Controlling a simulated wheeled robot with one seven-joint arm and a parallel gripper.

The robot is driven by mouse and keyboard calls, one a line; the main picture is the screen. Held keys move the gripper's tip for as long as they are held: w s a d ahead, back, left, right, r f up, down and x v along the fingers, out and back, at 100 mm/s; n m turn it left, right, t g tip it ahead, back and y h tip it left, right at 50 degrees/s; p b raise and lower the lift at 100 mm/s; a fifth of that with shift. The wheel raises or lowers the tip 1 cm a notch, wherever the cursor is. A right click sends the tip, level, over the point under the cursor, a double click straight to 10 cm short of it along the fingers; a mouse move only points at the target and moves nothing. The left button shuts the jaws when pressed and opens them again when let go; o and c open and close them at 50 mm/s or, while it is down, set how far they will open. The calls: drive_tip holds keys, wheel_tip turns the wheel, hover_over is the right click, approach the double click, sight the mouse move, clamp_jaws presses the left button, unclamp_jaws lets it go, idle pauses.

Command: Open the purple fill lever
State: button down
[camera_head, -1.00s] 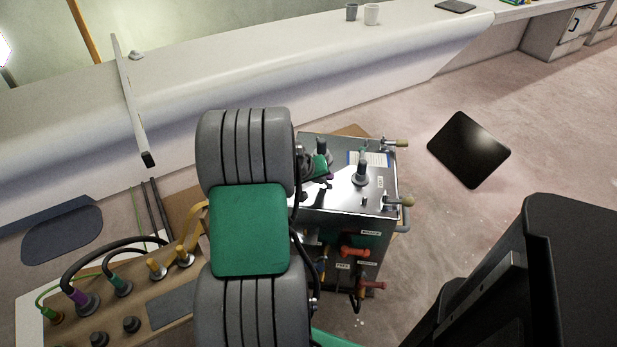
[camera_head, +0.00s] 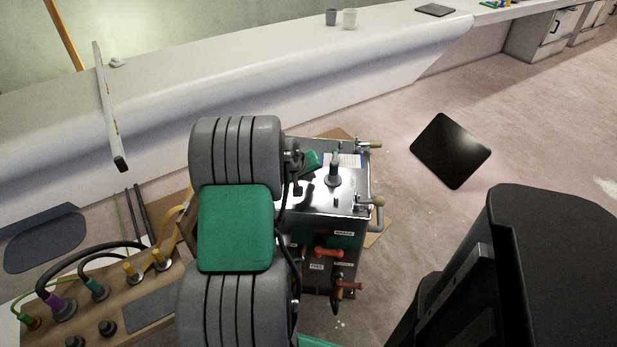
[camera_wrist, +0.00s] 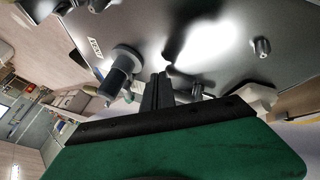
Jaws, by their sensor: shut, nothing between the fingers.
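I cannot make out a purple fill lever in the current frames. A metal tank (camera_head: 310,196) with a shiny top stands just right of my arm in the head view. My gripper is shut and empty; its dark fingers (camera_wrist: 158,86) are together close to the tank's top in the wrist view. A dark cylindrical knob (camera_wrist: 122,66) stands beside the fingers, and a small label (camera_wrist: 95,46) lies near it. In the head view my arm hides the tank's left side and the fingertips. Whether the fingers touch anything cannot be told.
Red handles (camera_head: 328,252) stick out of the tank's front, and brass-coloured handles (camera_head: 372,200) stick out at its right. A tan panel (camera_head: 115,318) with hoses and a purple plug (camera_head: 64,307) lies at left. Floor is clear right of the tank, around a dark plate (camera_head: 450,150).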

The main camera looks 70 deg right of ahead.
drive_tip(key=shift+d+r, duration=0.15)
drive_tip(key=shift+d, duration=0.25)
idle(0.3)
drive_tip(key=shift+r, duration=0.1)
drive_tip(key=shift+s+a+r+p, duration=0.1)
drive_tip(key=shift+s+r+p, duration=0.05)
drive_tip(key=shift+r+p, duration=0.25)
drive_tip(key=s+a+r+p, duration=0.4)
drive_tip(key=r+p, duration=0.2)
drive_tip(key=shift+s+r, duration=0.25)
drive_tip(key=shift+r, duration=0.05)
